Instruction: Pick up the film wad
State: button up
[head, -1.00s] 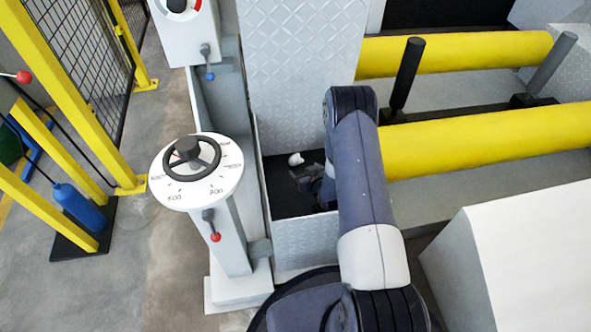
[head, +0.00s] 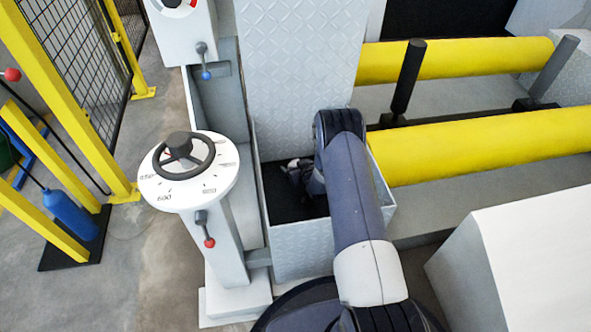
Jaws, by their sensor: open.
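My gripper (head: 294,170) is small and dark in the head view, down inside the recessed bin (head: 290,205) with a black floor. Its jaws are open, and my forearm and wrist cover the right part of the bin. I cannot make out the film wad now; a small white lump showed just beyond the gripper a second ago. It is probably hidden behind the gripper, and I cannot tell whether it lies between the jaws.
A dial post (head: 190,175) with a black handwheel stands left of the bin. A tread-plate panel (head: 295,65) rises behind it. Yellow rollers (head: 480,145) lie to the right, with a white slanted housing (head: 530,255) in front. Yellow fencing (head: 75,100) is at far left.

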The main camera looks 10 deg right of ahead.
jog(key=shift+w, duration=0.1)
jog(key=shift+c, duration=0.2)
jog(key=c, duration=1)
